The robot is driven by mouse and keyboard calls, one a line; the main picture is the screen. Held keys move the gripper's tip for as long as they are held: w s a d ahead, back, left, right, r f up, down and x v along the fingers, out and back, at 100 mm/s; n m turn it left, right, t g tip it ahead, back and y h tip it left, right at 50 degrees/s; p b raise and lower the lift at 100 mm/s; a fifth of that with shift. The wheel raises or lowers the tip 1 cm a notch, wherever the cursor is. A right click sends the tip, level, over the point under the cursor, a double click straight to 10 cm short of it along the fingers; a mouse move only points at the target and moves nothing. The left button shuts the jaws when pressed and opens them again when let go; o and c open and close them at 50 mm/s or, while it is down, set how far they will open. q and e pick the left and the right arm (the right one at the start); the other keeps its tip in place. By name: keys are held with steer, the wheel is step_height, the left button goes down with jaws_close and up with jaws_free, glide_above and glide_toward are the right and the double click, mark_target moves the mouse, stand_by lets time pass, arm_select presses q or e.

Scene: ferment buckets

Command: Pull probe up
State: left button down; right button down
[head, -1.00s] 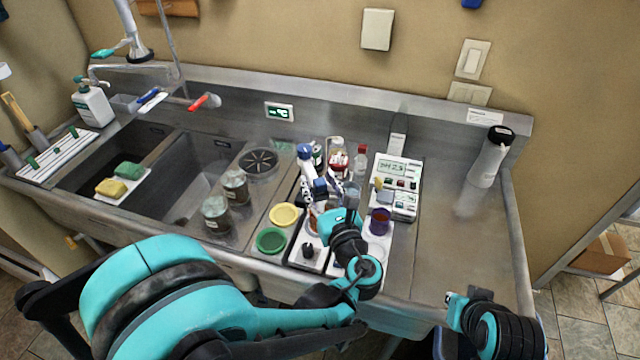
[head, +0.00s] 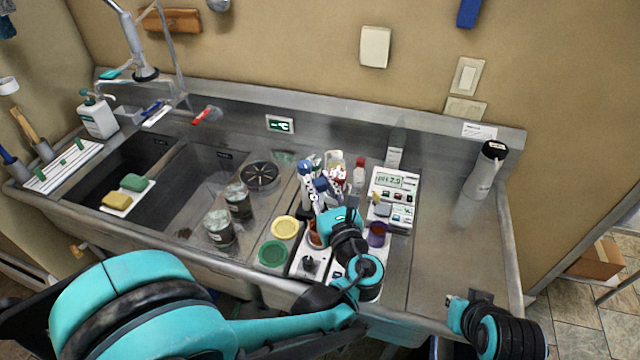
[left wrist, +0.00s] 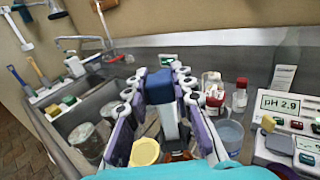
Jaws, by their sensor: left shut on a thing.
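The probe (left wrist: 171,118) is a grey stick with a dark blue cap (left wrist: 160,86) in the left wrist view. My left gripper (left wrist: 163,75) has its purple-padded fingers shut on it. In the head view the left gripper (head: 322,188) is over the small cups at the middle of the counter. An orange-red cup (head: 314,236) shows just below the gripper. Whether the probe's lower tip is in the liquid is hidden. The pH meter (head: 396,183) stands to the right and reads about 2.9. My right gripper (head: 456,308) is low at the right, apart from everything; its fingers are unclear.
Yellow (head: 285,227) and green (head: 272,252) round lids lie left of the cups, and a purple cup (head: 377,236) lies right. Several small bottles crowd behind the gripper. Two jars (head: 238,202) stand in the sink area. The right counter is clear up to a flask (head: 486,170).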

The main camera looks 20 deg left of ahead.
arm_select(q)
steer(key=shift+r, duration=0.2)
steer(key=c, duration=1.3)
jaws_free()
steer(key=shift+s, duration=0.1)
steer(key=v, duration=1.2)
steer(key=shift+f, duration=0.15)
